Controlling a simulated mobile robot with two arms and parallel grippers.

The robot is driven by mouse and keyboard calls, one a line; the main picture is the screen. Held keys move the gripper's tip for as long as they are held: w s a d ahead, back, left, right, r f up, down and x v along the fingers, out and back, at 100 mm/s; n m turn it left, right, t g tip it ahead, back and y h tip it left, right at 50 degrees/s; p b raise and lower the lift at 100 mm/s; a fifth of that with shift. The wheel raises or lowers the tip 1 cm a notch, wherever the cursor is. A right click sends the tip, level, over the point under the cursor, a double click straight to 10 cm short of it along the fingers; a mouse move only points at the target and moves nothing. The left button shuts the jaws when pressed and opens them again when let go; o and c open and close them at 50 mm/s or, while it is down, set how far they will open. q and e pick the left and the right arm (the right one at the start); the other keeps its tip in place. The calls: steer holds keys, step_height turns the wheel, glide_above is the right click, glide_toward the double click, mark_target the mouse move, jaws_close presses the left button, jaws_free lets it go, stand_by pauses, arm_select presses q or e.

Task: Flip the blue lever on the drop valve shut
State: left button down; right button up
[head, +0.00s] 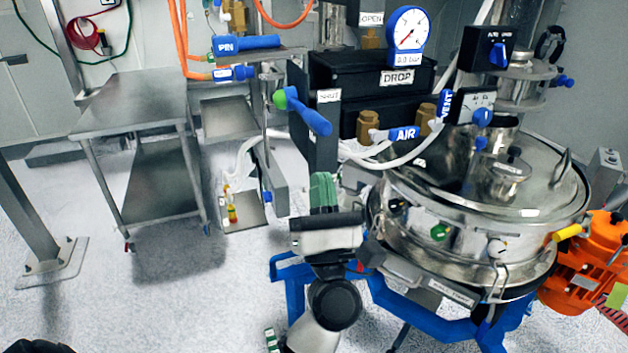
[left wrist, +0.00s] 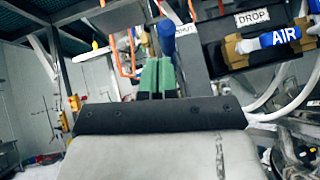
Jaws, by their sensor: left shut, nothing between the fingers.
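The drop valve's blue lever (head: 308,112) slants down and to the right from a green hub, beside a label that seems to read SHUT (head: 329,96). The white DROP label (head: 396,77) is on the black box to its right. My left gripper (head: 323,180), with green fingers, is shut and empty, pointing up below the lever's free end, with a visible gap in the head view. In the left wrist view the green fingers (left wrist: 157,76) stand just below the blue lever (left wrist: 167,38); contact cannot be told there. My right gripper is not in view.
A blue AIR handle (head: 404,134) and white hoses lie right of the lever. The steel sifter vessel (head: 450,262) fills the right, with an orange motor (head: 588,262) beside it. A steel table (head: 135,98) stands left.

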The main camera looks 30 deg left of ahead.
arm_select(q)
steer(key=s+d+f+b, duration=0.3)
steer(key=s+d+f, duration=0.1)
steer(key=s+d, duration=0.1)
stand_by(0.5)
